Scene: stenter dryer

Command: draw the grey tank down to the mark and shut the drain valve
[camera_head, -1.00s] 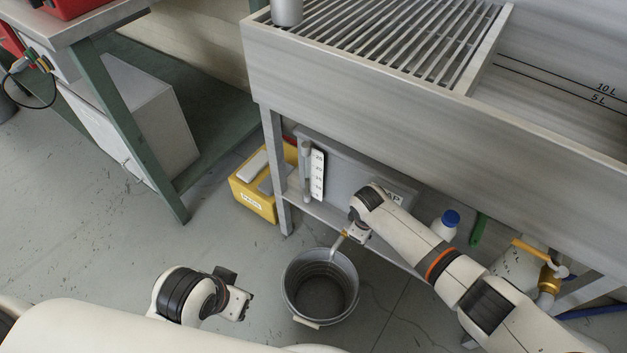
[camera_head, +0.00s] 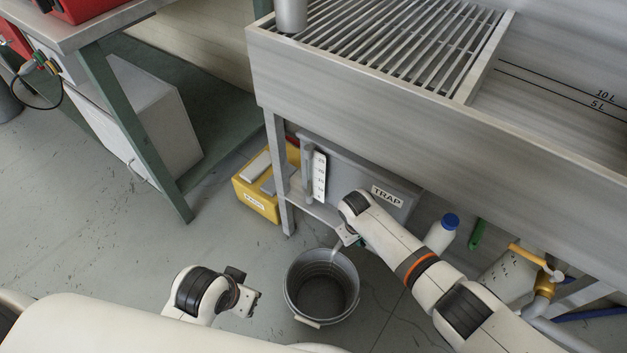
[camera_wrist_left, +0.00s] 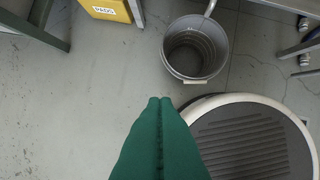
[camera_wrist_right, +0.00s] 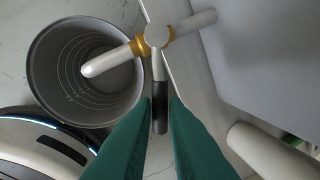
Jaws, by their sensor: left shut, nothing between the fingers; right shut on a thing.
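The grey tank (camera_head: 365,170), labelled TRAP, stands on the shelf under the sink. A white scale (camera_head: 319,178) and a sight tube are on its front; the level and mark are too small to read. The drain valve (camera_wrist_right: 157,36) has a brass collar, a spout (camera_wrist_right: 105,60) over the grey bucket (camera_wrist_right: 45,75), and a dark-tipped lever (camera_wrist_right: 159,85). My right gripper (camera_wrist_right: 160,108) is shut on the lever, which lies crosswise to the pipe. The bucket (camera_head: 322,310) stands on the floor. I cannot make out any flow. My left gripper (camera_head: 252,302) is shut and empty, left of the bucket.
A yellow box of pads (camera_head: 262,195) stands left of the tank. A white bottle with a blue cap (camera_head: 441,233) and a brass valve with a yellow handle (camera_head: 543,285) are to the right. The sink (camera_head: 400,95) overhangs the tank. Floor left of the bucket is clear.

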